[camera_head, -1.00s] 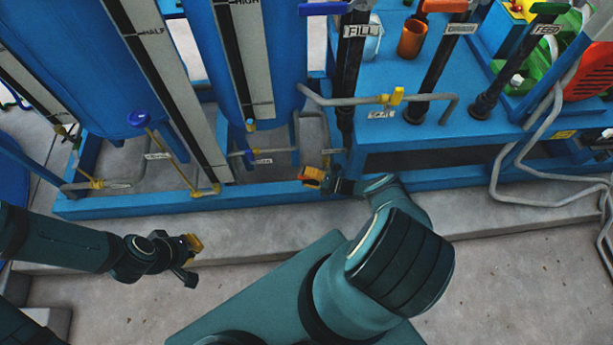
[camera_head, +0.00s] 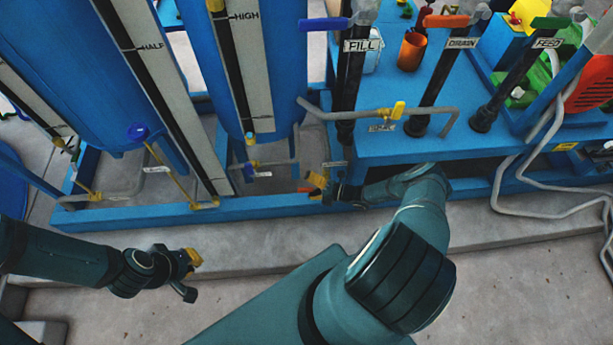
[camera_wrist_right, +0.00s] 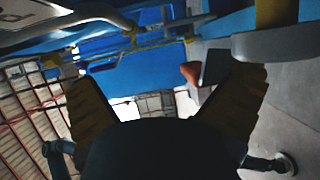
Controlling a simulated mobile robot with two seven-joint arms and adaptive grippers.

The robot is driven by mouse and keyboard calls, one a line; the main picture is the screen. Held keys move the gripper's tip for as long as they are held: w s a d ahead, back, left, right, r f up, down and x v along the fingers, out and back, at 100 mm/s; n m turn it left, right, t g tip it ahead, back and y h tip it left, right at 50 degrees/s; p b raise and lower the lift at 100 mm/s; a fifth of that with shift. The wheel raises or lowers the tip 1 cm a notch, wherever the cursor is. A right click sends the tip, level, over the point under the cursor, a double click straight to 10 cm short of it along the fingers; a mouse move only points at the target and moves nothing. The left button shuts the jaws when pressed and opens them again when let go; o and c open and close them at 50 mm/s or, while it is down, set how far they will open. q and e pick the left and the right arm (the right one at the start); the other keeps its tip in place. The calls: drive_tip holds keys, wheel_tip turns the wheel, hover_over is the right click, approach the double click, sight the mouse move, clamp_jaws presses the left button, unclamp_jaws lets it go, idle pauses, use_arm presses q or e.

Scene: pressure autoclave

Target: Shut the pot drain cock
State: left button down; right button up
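I cannot tell for certain which fitting is the pot drain cock. Low pipework with a small blue handle (camera_head: 248,164) and an unreadable label (camera_head: 262,174) lies under the right-hand blue tank (camera_head: 285,60). My right gripper (camera_head: 316,182) is low beside the frame, just right of that pipework and apart from it as far as I see. In the right wrist view its fingers (camera_wrist_right: 165,85) are spread, with nothing between them. A red-orange piece (camera_wrist_right: 190,72) shows beyond, near the right finger. My left gripper (camera_head: 188,265) hangs over the floor at left; its opening is unclear.
The blue base rail (camera_head: 270,208) and concrete step (camera_head: 500,228) run in front. Upright pipes labelled FILL (camera_head: 362,45), DRAIN (camera_head: 461,43) and FEED (camera_head: 547,43) stand on the blue bench. A yellow cock (camera_head: 397,110) sits on a grey pipe. Grey hoses (camera_head: 525,205) hang right.

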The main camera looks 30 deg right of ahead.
sight(307, 189)
drive_tip(key=shift+t+y, duration=0.5)
drive_tip(key=shift+y, duration=0.1)
drive_tip(key=r, duration=0.6)
drive_tip(key=shift+w+a+r, duration=0.1)
drive_tip(key=shift+w+r, duration=0.05)
drive_tip(key=shift+w, duration=0.1)
drive_tip(key=shift+a+r+n, duration=0.2)
drive_tip(key=shift+r+n, duration=0.1)
drive_tip(key=shift+c, duration=1.3)
drive_tip(key=shift+a+f, duration=0.1)
drive_tip(key=shift+a, duration=0.05)
drive_tip(key=shift+f, duration=0.1)
drive_tip(key=shift+s, duration=0.15)
